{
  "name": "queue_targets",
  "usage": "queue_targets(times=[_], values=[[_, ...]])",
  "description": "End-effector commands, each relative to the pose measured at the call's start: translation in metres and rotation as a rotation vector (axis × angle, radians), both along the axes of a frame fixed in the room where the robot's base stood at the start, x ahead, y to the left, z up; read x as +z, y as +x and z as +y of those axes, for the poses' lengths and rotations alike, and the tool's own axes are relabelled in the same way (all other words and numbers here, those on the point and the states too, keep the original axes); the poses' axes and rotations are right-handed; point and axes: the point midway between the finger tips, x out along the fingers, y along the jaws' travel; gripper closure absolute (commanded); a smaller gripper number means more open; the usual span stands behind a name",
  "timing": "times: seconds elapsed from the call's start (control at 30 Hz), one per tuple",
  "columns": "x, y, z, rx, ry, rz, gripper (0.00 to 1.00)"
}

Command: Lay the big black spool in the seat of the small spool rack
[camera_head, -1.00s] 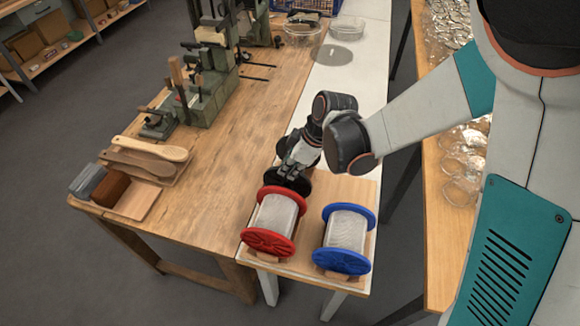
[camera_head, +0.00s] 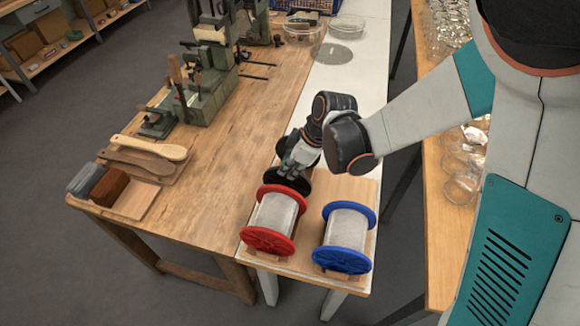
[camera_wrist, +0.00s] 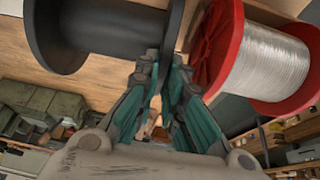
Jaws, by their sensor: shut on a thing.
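The big black spool (camera_head: 291,181) is behind the red spool in the head view, partly covered by my gripper. In the wrist view the black spool (camera_wrist: 110,28) fills the upper left, with a wide dark barrel and a broad flange at each end. My gripper (camera_head: 287,168) is shut on its near flange; the fingertips (camera_wrist: 168,62) pinch that flange's rim in the wrist view. The small spool rack (camera_head: 357,189) is a pale wooden board at the near end of the white bench. I cannot tell whether the black spool rests in its seat.
A red spool (camera_head: 275,216) and a blue spool (camera_head: 345,237), both wound with pale wire, sit on the rack close in front. The red flange (camera_wrist: 216,45) is just right of my fingers in the wrist view. Wooden brush backs (camera_head: 150,150) and green machines (camera_head: 210,90) stand left.

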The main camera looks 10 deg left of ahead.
Motion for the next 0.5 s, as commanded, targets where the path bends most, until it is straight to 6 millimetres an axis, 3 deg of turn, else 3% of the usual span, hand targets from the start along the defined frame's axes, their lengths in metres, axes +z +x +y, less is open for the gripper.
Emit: queue_targets(times=[0.37, 0.4, 0.47, 0.5], values=[[-0.0048, 0.0002, 0.0001, 0.0, 0.001, -0.001, 1.0], [-0.0042, 0.0002, 0.0002, 0.0, 0.001, -0.001, 0.82], [-0.004, 0.0002, 0.0001, 0.0, 0.001, 0.0, 0.68], [-0.004, 0.0001, 0.0001, 0.0, 0.001, 0.0, 0.68]])
